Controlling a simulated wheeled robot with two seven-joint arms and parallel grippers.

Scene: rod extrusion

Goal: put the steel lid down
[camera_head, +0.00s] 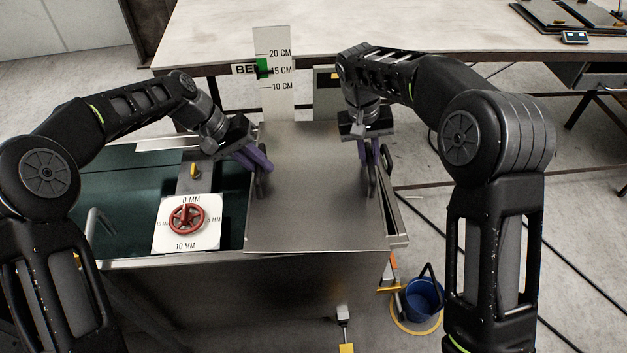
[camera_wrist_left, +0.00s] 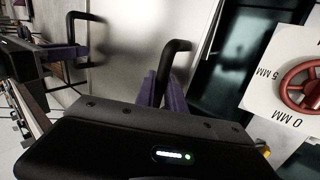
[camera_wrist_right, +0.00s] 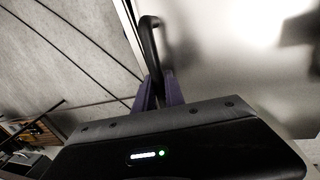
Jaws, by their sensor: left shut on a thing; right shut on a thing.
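The steel lid (camera_head: 312,205) is a flat grey plate over the right part of a metal tank (camera_head: 230,290). It has a black handle near each side edge. My left gripper (camera_head: 262,163) is shut on the left handle, which shows in the left wrist view (camera_wrist_left: 176,58). My right gripper (camera_head: 370,158) is shut on the right handle, which shows in the right wrist view (camera_wrist_right: 149,42). The lid looks about level. I cannot tell whether it rests on the tank rim or hangs just above it.
A red handwheel (camera_head: 183,219) on a white millimetre dial sits left of the lid. A centimetre scale board (camera_head: 272,75) stands behind it. A blue bucket (camera_head: 422,300) is on the floor at right. A long table (camera_head: 420,30) stands at the back.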

